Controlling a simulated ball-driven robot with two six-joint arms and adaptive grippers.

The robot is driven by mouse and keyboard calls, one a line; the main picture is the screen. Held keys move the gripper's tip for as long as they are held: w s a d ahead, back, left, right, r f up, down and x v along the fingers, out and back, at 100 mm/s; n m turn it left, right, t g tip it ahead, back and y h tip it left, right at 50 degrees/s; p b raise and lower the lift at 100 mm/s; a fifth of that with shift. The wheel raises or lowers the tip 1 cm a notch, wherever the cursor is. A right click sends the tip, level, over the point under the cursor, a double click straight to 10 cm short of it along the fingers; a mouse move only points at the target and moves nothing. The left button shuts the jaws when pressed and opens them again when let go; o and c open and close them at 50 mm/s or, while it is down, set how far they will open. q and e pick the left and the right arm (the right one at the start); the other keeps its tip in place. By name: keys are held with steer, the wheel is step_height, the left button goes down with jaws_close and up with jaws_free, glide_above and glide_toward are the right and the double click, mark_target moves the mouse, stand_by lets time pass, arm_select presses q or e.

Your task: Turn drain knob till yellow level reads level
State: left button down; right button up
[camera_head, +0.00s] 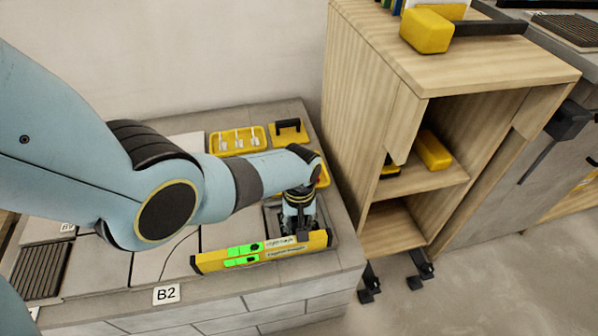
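The yellow level (215,261) lies along the front of the tiled bench top, with bright green lit patches (246,249) on its face. Its reading is too small to make out. My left gripper (300,225) points down at the right end of the level, just behind it, over a dark square drain area (272,217). The drain knob is hidden beneath the gripper and wrist. Whether the fingers are open or shut does not show. My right gripper is not in view.
A yellow tray (237,141) with white pieces and a yellow box with a black handle (288,131) stand at the back of the bench. A wooden cabinet (365,110) stands close on the right.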

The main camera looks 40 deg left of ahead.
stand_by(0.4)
arm_select(q)
steer(key=c, duration=1.2)
jaws_free()
step_height(320, 180, up, 12)
steer(key=shift+s, duration=0.1)
